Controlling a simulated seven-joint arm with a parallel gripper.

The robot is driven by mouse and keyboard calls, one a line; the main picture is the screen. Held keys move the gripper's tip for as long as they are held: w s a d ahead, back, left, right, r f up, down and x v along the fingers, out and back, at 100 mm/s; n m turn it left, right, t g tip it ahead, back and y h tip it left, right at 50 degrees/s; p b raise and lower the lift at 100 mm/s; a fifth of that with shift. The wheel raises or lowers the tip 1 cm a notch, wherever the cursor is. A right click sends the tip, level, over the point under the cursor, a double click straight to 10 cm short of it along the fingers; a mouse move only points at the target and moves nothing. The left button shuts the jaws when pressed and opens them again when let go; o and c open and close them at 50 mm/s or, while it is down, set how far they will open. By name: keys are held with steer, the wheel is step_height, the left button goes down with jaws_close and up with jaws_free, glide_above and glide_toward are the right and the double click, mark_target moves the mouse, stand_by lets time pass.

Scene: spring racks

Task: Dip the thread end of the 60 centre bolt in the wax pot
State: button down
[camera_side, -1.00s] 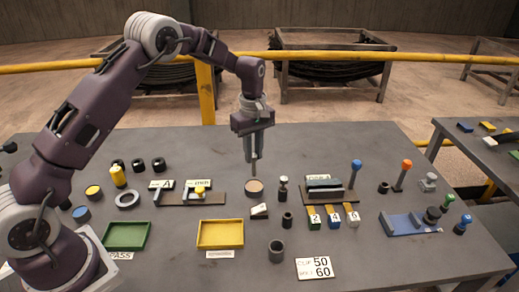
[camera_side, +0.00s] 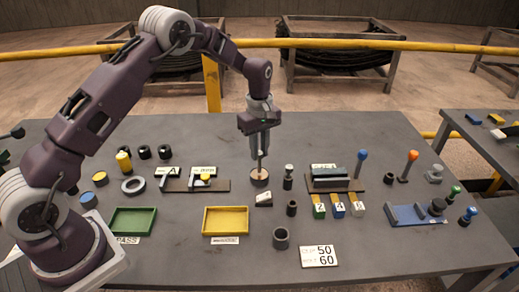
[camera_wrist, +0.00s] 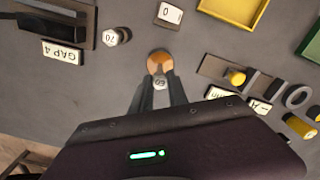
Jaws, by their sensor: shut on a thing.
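My gripper (camera_side: 260,146) is shut on the centre bolt (camera_side: 260,163), which hangs upright below the fingers. In the wrist view the bolt's head (camera_wrist: 160,82) shows a 60 label between my fingers. The wax pot (camera_side: 259,180) is a small round pot with a tan top, directly under the bolt. It also shows as an orange round (camera_wrist: 159,57) just beyond the fingertips in the wrist view. The bolt's lower end meets the pot's top in the side view; how deep it sits in the wax I cannot tell.
A bolt labelled 70 (camera_wrist: 115,36) stands right of the pot in the side view (camera_side: 288,178). A small white-labelled block (camera_side: 264,199) is in front of the pot. A yellow tray (camera_side: 226,234), a grey cup (camera_side: 281,238) and a 50/60 sign (camera_side: 319,256) lie nearer the front.

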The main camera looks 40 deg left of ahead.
mark_target(260, 153)
steer(key=shift+f, duration=0.6)
stand_by(1.1)
steer(key=shift+r, duration=3.55)
